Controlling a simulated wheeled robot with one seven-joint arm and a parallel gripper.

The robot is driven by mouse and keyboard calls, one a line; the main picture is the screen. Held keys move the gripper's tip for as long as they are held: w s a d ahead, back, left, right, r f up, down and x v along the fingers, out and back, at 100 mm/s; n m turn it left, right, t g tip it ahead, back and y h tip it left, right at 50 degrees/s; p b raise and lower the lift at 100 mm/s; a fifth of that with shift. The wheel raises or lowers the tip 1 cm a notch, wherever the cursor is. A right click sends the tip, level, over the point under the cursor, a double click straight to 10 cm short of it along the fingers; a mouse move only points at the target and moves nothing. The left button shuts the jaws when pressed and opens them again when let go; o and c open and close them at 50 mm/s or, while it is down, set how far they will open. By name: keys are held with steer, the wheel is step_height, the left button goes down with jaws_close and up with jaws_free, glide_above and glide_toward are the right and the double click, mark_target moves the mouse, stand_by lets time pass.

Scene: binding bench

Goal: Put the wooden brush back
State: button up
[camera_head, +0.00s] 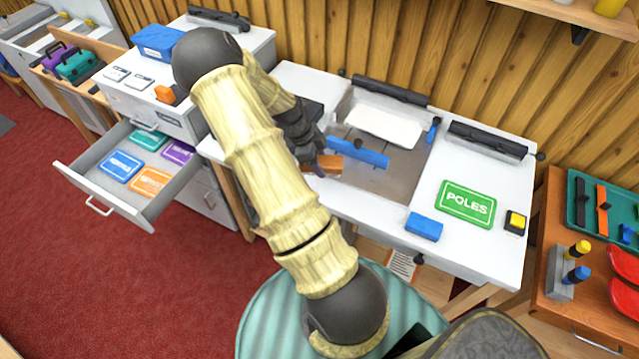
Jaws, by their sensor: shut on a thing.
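My gripper (317,167) is over the white bench, just left of the bench's grey recessed area. It is shut on a small brown wooden block, which looks like the wooden brush (331,163). Part of the brush is hidden by my gripper, and its bristles cannot be made out. A blue bar (358,152) lies just to the right of the brush. I cannot tell whether the brush touches the bench or the bar.
An open drawer (110,197) with several coloured cards juts out at left. A wooden side table (553,325) with a teal tray (579,226) stands right.

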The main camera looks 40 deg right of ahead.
step_height(320, 180, down, 5)
steer(key=shift+p, duration=0.45)
steer(key=shift+f+p, duration=0.45)
steer(key=shift+f, duration=1.45)
steer(key=shift+f, duration=0.2)
steer(key=o, duration=1.1)
steer(key=shift+r, duration=0.1)
